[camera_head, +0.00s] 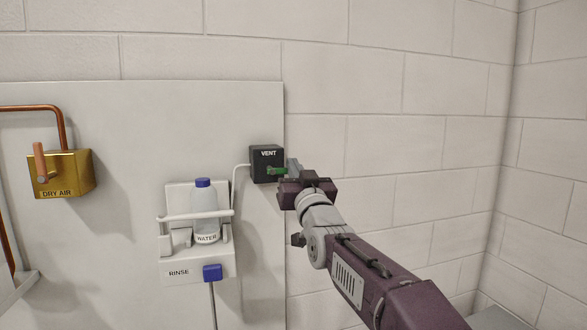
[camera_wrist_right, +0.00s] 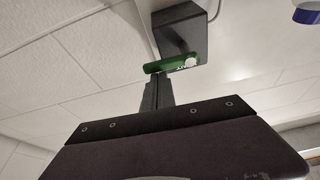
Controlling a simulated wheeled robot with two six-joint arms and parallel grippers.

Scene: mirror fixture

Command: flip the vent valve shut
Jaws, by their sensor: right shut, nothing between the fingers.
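The vent valve is a small dark box (camera_head: 266,156) marked VENT, mounted at the right edge of the white wall panel. Its green lever (camera_head: 276,171) lies roughly sideways across the lower front of the box. In the right wrist view the dark box (camera_wrist_right: 183,35) and the green lever (camera_wrist_right: 172,64) show at the top. My right gripper (camera_head: 291,166) is just right of the lever, its fingers shut and empty. In the right wrist view its fingertips (camera_wrist_right: 152,80) lie close to the lever; I cannot tell whether they touch. My left gripper is out of view.
A white holder (camera_head: 228,262) marked RINSE carries a water bottle (camera_head: 204,215) with a blue cap, below and left of the valve. A brass DRY AIR valve (camera_head: 73,174) is at the far left. The block wall (camera_head: 430,130) to the right is bare.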

